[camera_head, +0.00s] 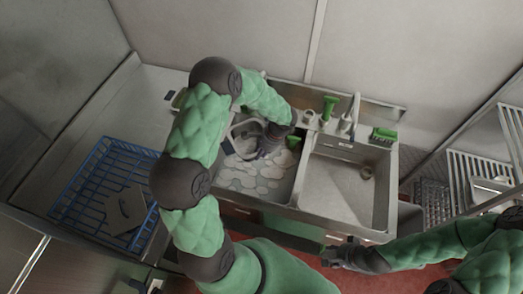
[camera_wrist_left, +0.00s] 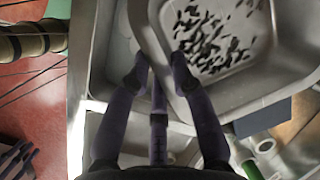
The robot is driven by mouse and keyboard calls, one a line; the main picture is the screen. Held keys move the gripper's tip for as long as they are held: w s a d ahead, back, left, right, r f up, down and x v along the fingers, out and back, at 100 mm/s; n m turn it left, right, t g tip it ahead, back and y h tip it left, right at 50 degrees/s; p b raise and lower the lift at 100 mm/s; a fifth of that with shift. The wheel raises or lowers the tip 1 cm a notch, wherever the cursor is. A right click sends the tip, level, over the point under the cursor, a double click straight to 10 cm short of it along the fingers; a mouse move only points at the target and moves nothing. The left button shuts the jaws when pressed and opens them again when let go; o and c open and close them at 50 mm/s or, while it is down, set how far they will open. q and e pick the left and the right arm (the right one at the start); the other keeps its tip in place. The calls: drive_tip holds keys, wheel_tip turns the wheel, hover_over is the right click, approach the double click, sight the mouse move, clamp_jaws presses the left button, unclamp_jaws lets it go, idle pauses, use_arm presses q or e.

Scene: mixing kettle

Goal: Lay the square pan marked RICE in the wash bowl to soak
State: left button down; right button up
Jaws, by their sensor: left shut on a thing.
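A square metal pan (camera_head: 243,128) with dark bits stuck inside is over the left sink basin in the head view. Its inside (camera_wrist_left: 212,38) fills the top of the left wrist view. My left gripper (camera_wrist_left: 160,66) is shut on the pan's near wall, one finger on each side. In the head view my left gripper (camera_head: 270,142) is at the pan's right side. The wash bowl (camera_head: 250,183) is the left basin with pale foam; the pan and my arm hide part of it. No RICE mark shows. My right gripper (camera_head: 343,257) is empty before the sink front, its fingers unclear.
The right basin (camera_head: 342,187) is bare except for a drain. A tap (camera_head: 347,122), a green bottle (camera_head: 328,107) and a green block (camera_head: 384,134) stand on the back ledge. A blue rack (camera_head: 85,190) holding a grey plate lies on the left counter. Wire shelves (camera_head: 480,165) stand at right.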

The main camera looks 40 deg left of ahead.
use_arm(q)
drive_tip(key=shift+f+b, duration=8.5)
drive_tip(key=shift+f, duration=3.5)
drive_tip(key=shift+f, duration=0.25)
drive_tip(key=shift+f+b, duration=0.3)
drive_tip(key=shift+b, duration=0.25)
drive_tip(key=shift+f+b, duration=0.3)
drive_tip(key=c, duration=1)
unclamp_jaws()
drive_tip(key=shift+o, duration=0.3)
